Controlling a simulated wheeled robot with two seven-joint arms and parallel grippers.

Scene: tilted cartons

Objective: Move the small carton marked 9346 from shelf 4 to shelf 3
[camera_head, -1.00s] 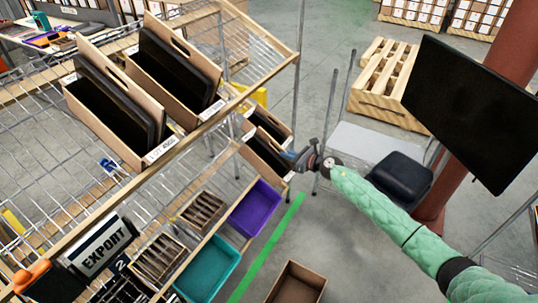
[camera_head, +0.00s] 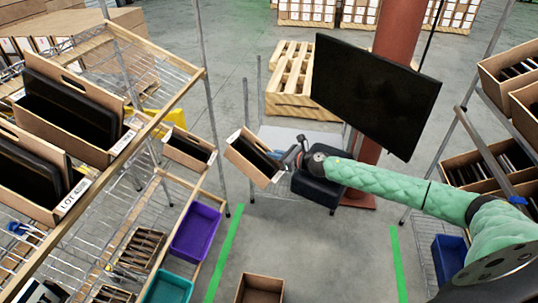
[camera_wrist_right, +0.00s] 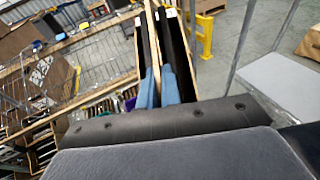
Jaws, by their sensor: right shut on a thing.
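A small tan carton (camera_head: 240,160) with a dark inside hangs tilted in the air, off the left shelving. My right gripper (camera_head: 291,159) is shut on its right-hand side. In the wrist view the blue fingers (camera_wrist_right: 159,80) lie against the carton (camera_wrist_right: 156,35), seen close and edge-on. No number can be read on it. A second small carton (camera_head: 180,155) sits tilted on the left rack at its right end, apart from the held one. My left gripper is out of view.
Large cartons (camera_head: 50,180) with black contents stand on the upper left shelf. Purple (camera_head: 195,233) and teal (camera_head: 168,287) bins are below. A black monitor (camera_head: 375,95) is behind my arm. A right-hand rack holds cartons (camera_head: 505,65).

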